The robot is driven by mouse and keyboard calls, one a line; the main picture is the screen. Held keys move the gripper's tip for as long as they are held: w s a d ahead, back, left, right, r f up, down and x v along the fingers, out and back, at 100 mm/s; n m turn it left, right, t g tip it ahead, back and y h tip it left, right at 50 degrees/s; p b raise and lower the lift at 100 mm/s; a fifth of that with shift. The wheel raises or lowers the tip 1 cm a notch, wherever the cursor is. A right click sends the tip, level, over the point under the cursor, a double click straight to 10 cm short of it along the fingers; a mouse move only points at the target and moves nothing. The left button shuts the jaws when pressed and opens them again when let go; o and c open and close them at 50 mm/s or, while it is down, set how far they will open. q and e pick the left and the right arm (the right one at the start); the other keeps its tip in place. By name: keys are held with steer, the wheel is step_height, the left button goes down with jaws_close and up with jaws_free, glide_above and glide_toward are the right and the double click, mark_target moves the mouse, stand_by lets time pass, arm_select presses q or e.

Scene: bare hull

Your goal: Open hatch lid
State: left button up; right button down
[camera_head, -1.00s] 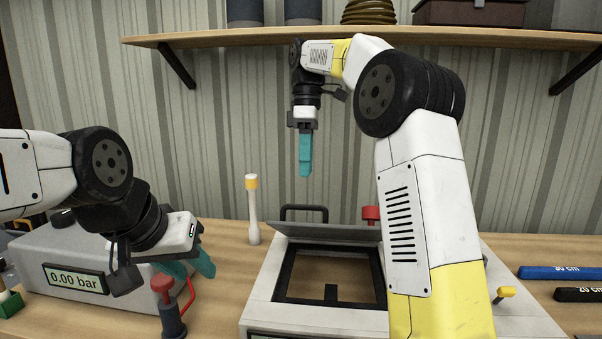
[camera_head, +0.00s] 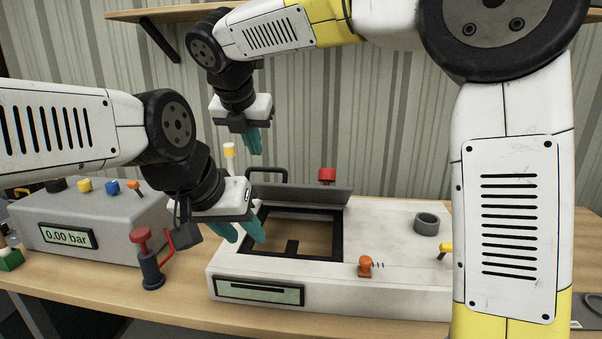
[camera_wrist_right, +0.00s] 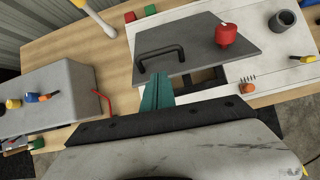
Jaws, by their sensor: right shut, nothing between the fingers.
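The grey hatch lid (camera_head: 300,194) is raised at a tilt along the far side of its dark-framed opening (camera_head: 300,258). Its top face shows in the right wrist view (camera_wrist_right: 195,50), with a black bar handle (camera_wrist_right: 160,58) and a red knob (camera_wrist_right: 226,34). My right gripper (camera_head: 253,153) is shut and empty, above and behind the handle in the head view; in its wrist view its teal fingertips (camera_wrist_right: 158,78) point near the handle, contact unclear. My left gripper (camera_head: 243,240) has its teal fingers apart and empty, over the opening's left edge.
A grey gauge box (camera_head: 110,225) stands left, with a red-topped post (camera_head: 150,260) beside it. A yellow-banded white post (camera_head: 229,152) is behind the left gripper. The panel holds a grey cup (camera_head: 426,223) and an orange knob (camera_head: 365,266). A shelf (camera_head: 170,13) is above.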

mark_target(262, 169)
steer(key=shift+n, duration=0.3)
steer(key=x, duration=0.9)
steer(key=shift+w+a+f, duration=0.15)
steer(key=shift+f, duration=0.2)
steer(key=shift+w+r, duration=0.1)
